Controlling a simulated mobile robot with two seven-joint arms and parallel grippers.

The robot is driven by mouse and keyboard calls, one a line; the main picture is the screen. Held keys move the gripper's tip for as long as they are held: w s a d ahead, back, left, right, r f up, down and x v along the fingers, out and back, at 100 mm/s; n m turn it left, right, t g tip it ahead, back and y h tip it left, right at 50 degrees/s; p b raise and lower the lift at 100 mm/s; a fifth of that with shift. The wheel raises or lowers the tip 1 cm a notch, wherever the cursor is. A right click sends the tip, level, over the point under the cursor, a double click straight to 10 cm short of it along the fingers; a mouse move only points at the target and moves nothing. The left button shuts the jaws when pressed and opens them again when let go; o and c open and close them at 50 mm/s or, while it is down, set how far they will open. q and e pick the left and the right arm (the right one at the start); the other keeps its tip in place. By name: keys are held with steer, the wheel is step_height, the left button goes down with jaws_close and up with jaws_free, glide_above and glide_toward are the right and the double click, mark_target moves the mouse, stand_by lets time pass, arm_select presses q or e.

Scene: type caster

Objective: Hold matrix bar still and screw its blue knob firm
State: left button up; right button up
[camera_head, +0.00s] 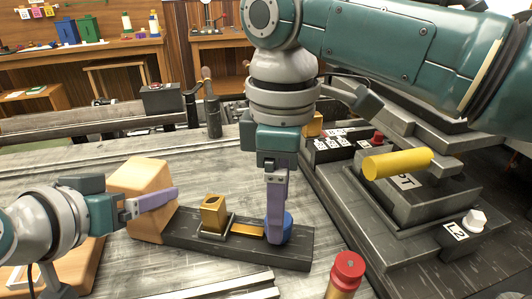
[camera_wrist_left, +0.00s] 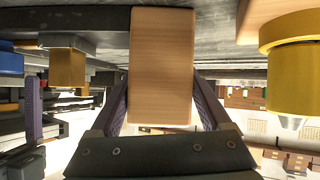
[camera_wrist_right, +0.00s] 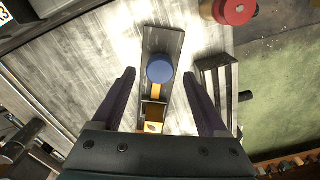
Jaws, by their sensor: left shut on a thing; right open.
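The matrix bar (camera_head: 185,226) is a dark bar lying on the grey table, with brass pieces and a blue knob (camera_head: 289,227) near its right end. A wooden block (camera_head: 140,175) stands at its left end. My left gripper (camera_wrist_left: 163,90) is shut on this block; in the head view only one purple finger shows clearly. My right gripper (camera_head: 277,238) points straight down at the knob and is open. In the right wrist view its fingers stand either side of the blue knob (camera_wrist_right: 160,68), with gaps visible. One finger hides part of the knob in the head view.
A red-capped yellow cylinder (camera_head: 346,277) stands at the front, right of the bar. A dark stepped fixture (camera_head: 400,200) with a yellow roller (camera_head: 397,164) fills the right side. Pale rails (camera_head: 225,287) lie in front of the bar.

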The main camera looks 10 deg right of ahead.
arm_select(q)
steer(key=shift+f, duration=0.1)
arm_select(e)
step_height(320, 180, up, 11)
steer(key=shift+f, duration=0.2)
stand_by(1.1)
arm_select(q)
steer(key=o, duration=1.2)
steer(key=shift+o, duration=0.2)
steer(key=shift+s, duration=0.1)
